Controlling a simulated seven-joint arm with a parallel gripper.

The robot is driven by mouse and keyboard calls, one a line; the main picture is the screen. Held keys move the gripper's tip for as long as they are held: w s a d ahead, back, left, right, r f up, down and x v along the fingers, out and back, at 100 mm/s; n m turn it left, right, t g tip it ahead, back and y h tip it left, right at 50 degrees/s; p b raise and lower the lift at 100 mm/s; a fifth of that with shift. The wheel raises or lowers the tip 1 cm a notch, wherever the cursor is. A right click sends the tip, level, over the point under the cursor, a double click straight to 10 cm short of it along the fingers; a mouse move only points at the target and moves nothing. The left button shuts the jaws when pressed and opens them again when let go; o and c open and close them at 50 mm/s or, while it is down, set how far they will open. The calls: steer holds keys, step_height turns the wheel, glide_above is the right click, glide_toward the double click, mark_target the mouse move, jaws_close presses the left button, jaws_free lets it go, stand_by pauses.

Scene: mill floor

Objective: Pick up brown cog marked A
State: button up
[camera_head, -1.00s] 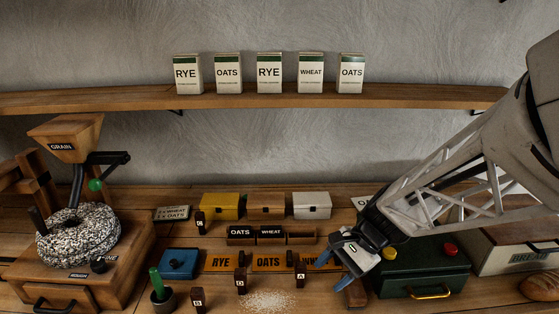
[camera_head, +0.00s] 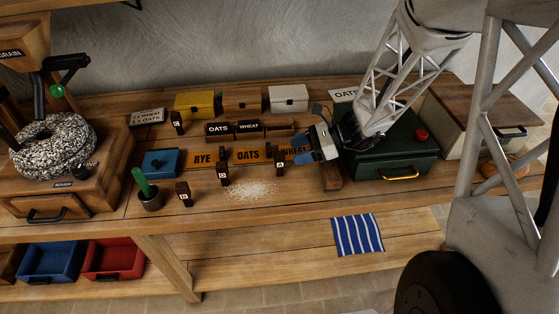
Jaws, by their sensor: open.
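The brown cog marked A (camera_head: 280,162) is a small dark brown block with a pale letter label. It stands upright on the bench at the front edge of the orange lettered strip, right of centre. My gripper (camera_head: 312,133) is open, with blue fingertips pointing left. It is just right of the cog, and its lower finger is close to it. I see no contact, but the exact gap is hard to tell. Nothing shows between the fingers.
Similar brown blocks stand nearby: one (camera_head: 223,173) to the left, one (camera_head: 184,194) beside the green-handled pot (camera_head: 149,197), and one (camera_head: 177,123) at the back. Spilled grain (camera_head: 250,190) lies in front. A dark green box (camera_head: 390,158) stands right of my gripper.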

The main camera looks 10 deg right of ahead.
mark_target(280, 165)
steer(key=shift+a, duration=0.1)
steer(key=shift+x, duration=1.2)
steer(key=shift+x, duration=2.65)
steer(key=shift+w+f, duration=0.1)
steer(key=shift+w, duration=0.05)
steer(key=c, duration=1)
